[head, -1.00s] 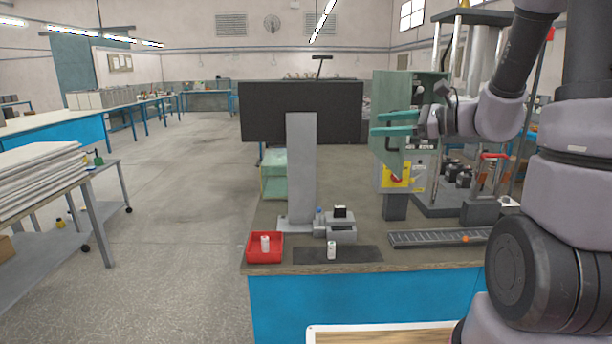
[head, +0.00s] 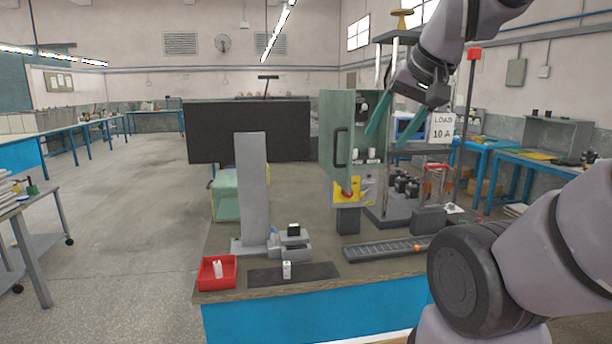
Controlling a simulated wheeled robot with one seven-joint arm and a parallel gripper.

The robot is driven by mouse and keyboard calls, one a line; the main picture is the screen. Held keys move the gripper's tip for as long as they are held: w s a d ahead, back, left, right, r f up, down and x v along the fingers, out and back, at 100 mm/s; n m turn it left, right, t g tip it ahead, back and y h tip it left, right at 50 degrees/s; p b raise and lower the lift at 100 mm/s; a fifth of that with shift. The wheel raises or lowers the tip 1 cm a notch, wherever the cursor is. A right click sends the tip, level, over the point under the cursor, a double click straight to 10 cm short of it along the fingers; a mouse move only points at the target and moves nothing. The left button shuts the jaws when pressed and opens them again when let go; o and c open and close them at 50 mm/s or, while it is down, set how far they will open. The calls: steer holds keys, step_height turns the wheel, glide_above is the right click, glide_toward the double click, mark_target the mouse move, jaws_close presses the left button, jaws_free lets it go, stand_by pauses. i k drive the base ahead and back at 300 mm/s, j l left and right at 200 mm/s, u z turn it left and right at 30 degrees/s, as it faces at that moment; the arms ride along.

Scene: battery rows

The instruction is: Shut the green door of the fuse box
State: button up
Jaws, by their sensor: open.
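The fuse box's green door (head: 337,132) stands open, with a dark handle (head: 340,147) on the face towards me. To its right, the box's open inside (head: 367,125) shows dark and white parts, partly covered by my gripper. My gripper (head: 385,142) is open and empty, its two green fingers pointing down and left in front of the box. The fingers are to the right of the door and look apart from it.
A yellow panel with a red knob (head: 347,190) is below the box. A "LOAD 10 A" sign (head: 442,127) and a metal frame stand to the right. A grey post (head: 252,185) and dark screen (head: 225,130) are left. A red tray (head: 217,273) sits at the bench's front.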

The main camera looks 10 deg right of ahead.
mark_target(340, 105)
steer(key=i+l, duration=0.15)
steer(key=l, duration=0.25)
steer(key=i+l, duration=0.15)
steer(key=l, duration=0.3)
steer(key=i+l, duration=0.15)
steer(key=l, duration=0.25)
steer(key=j, duration=0.7)
steer(key=j+u, duration=0.15)
steer(key=u, duration=0.45)
steer(key=i+l, duration=0.05)
